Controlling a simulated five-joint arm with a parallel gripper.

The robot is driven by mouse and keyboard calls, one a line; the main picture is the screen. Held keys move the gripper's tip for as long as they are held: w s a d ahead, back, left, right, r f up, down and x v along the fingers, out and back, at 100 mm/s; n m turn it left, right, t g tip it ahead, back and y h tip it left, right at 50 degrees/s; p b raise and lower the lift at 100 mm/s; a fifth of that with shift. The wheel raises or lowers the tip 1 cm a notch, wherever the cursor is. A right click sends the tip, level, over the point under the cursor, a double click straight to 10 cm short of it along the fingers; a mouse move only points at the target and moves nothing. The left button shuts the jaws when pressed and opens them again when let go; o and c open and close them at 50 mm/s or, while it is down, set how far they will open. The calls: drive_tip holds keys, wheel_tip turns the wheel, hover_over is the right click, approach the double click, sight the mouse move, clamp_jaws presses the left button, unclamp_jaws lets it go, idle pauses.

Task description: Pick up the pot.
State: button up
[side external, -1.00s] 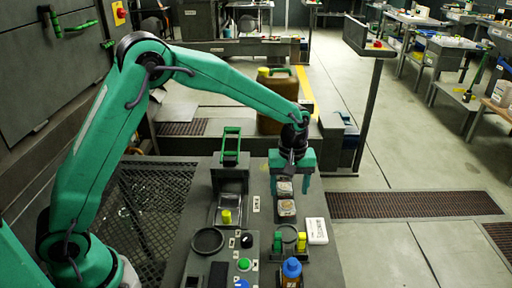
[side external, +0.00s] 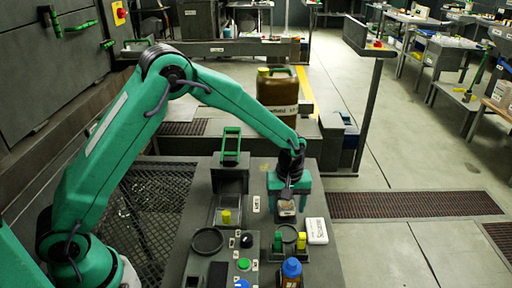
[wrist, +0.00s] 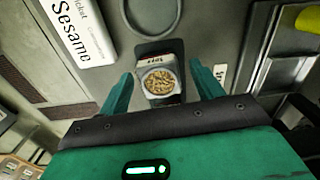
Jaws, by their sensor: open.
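The pot is most likely the small grey container of yellowish seeds with a label on its near face (wrist: 160,82). In the wrist view it sits between my fingers, with a gap on each side.
A white Sesame packet (side external: 316,231) lies to the right, nearer the camera. A round ring (side external: 289,233) with green and yellow pieces beside it stands close by. A blue-capped bottle (side external: 291,270) stands at the front. A dark dish (side external: 207,241) and a yellow piece (side external: 226,217) are left.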

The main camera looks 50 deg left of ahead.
sight(287, 204)
drive_tip(key=shift+f, duration=0.3)
drive_tip(key=c, duration=1.2)
drive_tip(key=shift+c, duration=0.2)
drive_tip(key=shift+r, duration=0.1)
drive_tip(key=shift+r, duration=0.8)
wheel_tip(287, 204, up, 2)
drive_tip(key=shift+r, duration=0.25)
drive_tip(key=s+d+r, duration=0.6)
drive_tip(key=s+d, duration=0.2)
drive_tip(key=shift+d+r, duration=0.25)
drive_tip(key=shift+r, duration=0.15)
